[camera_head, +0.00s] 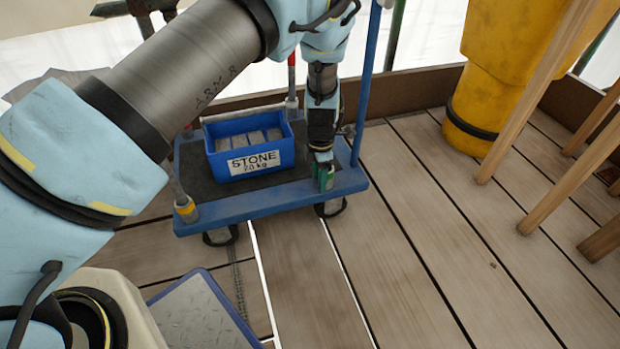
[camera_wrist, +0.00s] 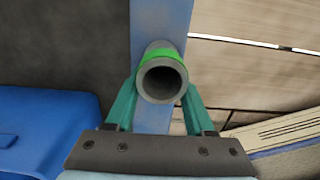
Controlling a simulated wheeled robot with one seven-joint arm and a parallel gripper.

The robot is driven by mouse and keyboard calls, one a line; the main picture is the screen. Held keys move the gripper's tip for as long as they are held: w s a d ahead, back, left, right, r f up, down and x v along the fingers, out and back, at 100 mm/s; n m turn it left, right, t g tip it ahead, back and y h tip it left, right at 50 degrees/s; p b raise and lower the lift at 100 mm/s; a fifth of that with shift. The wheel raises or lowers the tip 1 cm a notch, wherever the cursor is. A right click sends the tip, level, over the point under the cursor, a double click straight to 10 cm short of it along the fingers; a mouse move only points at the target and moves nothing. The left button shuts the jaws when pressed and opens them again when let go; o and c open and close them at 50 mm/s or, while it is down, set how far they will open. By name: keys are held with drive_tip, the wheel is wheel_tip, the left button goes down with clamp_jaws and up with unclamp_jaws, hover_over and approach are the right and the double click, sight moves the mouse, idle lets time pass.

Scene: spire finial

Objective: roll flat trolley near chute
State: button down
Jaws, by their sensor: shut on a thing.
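The flat trolley (camera_head: 270,203) is a low blue platform with a dark mat and small wheels, standing on the planks in the head view. A blue box (camera_head: 233,164) labelled STONE 20 kg sits on it, holding grey blocks. My gripper (camera_head: 323,177) reaches down to the trolley's right edge. In the wrist view, its green fingers (camera_wrist: 160,97) are shut on a short grey tube (camera_wrist: 163,80) with a green band, above the blue rim (camera_wrist: 160,22). The yellow chute (camera_head: 500,85) stands to the right of the trolley, with bare planks between them.
Two white lines (camera_head: 345,268) run along the plank floor in front of the trolley. A low brown board (camera_head: 415,92) edges the floor behind. Slanted wooden legs (camera_head: 570,185) stand at the right. The planks at front centre are clear. Thin poles rise behind the trolley.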

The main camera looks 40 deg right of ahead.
sight(355, 177)
drive_tip(key=s+d, duration=0.1)
drive_tip(key=d, duration=0.2)
drive_tip(key=s+d+b, duration=0.1)
drive_tip(key=s+d, duration=0.1)
drive_tip(key=d, duration=0.1)
drive_tip(key=s+d+b, duration=0.1)
drive_tip(key=d, duration=0.2)
drive_tip(key=shift+s+d+f, duration=0.1)
drive_tip(key=shift+s+d, duration=0.15)
drive_tip(key=shift+d, duration=0.05)
drive_tip(key=shift+s+d, duration=0.15)
drive_tip(key=shift+d, duration=0.2)
